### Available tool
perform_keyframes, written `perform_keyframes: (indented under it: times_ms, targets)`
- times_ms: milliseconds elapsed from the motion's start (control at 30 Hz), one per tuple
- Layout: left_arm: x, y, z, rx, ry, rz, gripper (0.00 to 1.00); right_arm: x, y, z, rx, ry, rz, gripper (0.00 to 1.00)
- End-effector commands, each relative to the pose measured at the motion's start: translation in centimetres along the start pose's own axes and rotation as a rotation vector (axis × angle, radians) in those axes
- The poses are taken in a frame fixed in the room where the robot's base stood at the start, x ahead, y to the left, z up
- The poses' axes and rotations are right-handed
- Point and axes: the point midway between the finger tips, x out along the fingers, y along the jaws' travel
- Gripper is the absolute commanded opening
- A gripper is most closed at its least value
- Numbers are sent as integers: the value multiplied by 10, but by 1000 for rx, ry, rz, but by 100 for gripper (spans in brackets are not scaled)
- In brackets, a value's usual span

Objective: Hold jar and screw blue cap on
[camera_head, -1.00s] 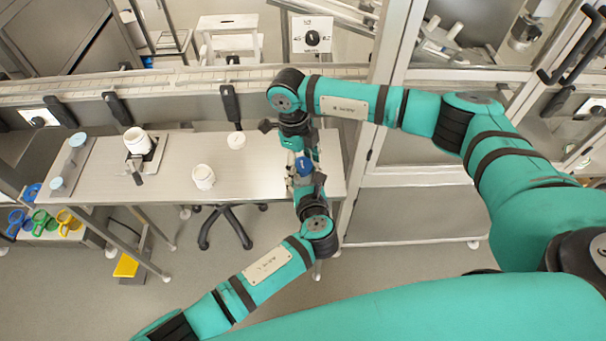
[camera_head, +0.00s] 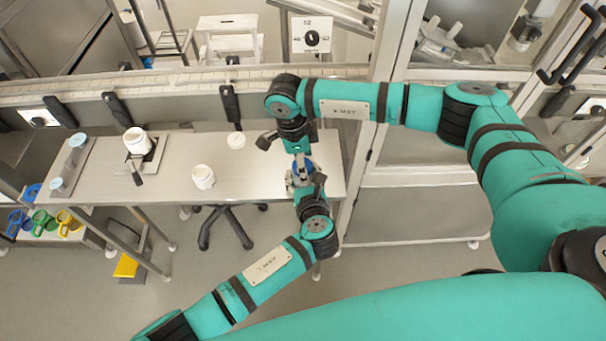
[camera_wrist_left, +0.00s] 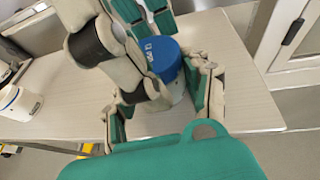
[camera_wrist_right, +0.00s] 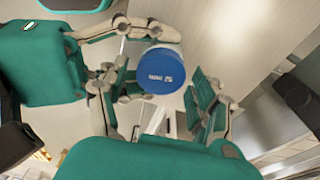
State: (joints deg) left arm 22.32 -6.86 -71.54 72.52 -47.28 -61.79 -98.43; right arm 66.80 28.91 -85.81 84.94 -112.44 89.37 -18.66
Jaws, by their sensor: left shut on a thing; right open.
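A white jar (camera_wrist_right: 155,32) with a blue cap (camera_wrist_right: 162,72) on its top is in the right wrist view. My left gripper (camera_wrist_left: 160,98) is shut on the jar. In the left wrist view the blue cap (camera_wrist_left: 160,56) faces up, and my right gripper's fingers partly cover it. In the head view the blue cap (camera_head: 303,168) shows between the two grippers, above the table's right end. My right gripper (camera_wrist_right: 162,105) is open, with its fingers apart on either side of the cap. Whether the cap's threads are engaged is hidden.
A round white lid (camera_head: 236,140) lies near the back edge. Pale blue discs (camera_head: 77,139) are at the far left.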

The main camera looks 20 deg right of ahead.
Motion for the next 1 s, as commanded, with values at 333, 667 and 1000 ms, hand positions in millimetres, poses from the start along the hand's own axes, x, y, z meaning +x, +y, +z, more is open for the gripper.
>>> perform_keyframes:
  times_ms: [333, 667, 1000]
  targets:
    - [0, 0, 0, 0, 0, 0, 9, 0, -1, 0, -260, 1, -41, 66]
    - [0, 1, 0, 1, 0, 2, 9, 0, -2, -1, -494, 4, -76, 66]
    - [1, 3, -1, 1, 1, 7, 9, 1, -4, -4, -487, 10, -76, 40]
